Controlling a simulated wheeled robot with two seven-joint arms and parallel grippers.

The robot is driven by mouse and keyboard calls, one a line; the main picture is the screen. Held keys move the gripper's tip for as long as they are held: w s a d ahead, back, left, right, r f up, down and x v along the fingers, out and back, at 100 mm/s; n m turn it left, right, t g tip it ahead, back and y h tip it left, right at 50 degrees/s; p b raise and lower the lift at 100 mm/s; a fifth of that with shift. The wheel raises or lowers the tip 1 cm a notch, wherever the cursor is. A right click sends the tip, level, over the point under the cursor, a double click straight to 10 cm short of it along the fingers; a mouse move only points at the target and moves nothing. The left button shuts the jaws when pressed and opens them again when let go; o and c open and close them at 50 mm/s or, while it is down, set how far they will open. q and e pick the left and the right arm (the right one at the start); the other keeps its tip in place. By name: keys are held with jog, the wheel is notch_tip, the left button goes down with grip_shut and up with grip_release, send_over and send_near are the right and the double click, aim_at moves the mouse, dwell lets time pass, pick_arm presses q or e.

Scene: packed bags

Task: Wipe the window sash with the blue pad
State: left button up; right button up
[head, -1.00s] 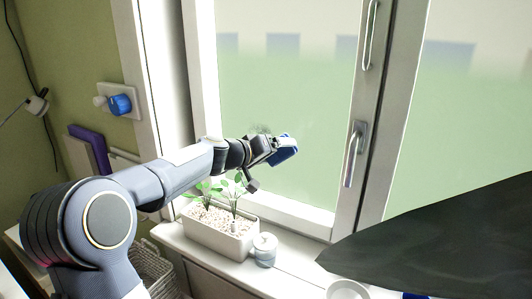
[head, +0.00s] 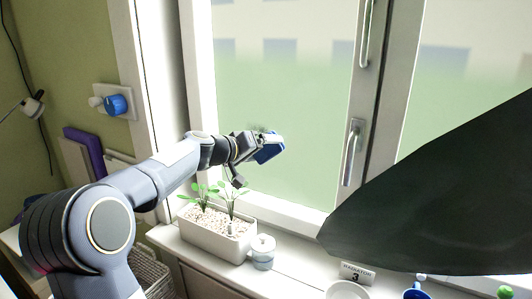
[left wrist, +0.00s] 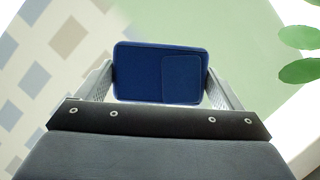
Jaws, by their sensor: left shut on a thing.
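The blue pad (head: 269,149) is in my left gripper (head: 257,142), in front of the left pane of the window sash (head: 290,209). In the left wrist view the dark blue pad (left wrist: 138,75), with a raised square patch, sits between the two grey fingers of my left gripper (left wrist: 160,80), which is shut on it. The pad is tilted in the head view. I cannot tell whether it touches the glass. The sash has white rails and a lever handle (head: 351,152). My right gripper is not in view.
A planter (head: 215,236) with green plants stands on the sill below my left gripper. Beside it are a lidded jar (head: 262,252), a white dish (head: 346,290) and a sign (head: 357,273). A large dark shape (head: 440,205) hides much of the right side.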

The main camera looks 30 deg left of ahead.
pick_arm(q)
jog(key=shift+a+b, duration=0.7)
jog(key=shift+a, duration=3.7)
jog(key=d+r, duration=0.2)
jog(key=d, duration=1)
jog(key=shift+w+r+b, duration=0.2)
jog(key=shift+r+b, duration=0.05)
jog(key=shift+b, duration=0.05)
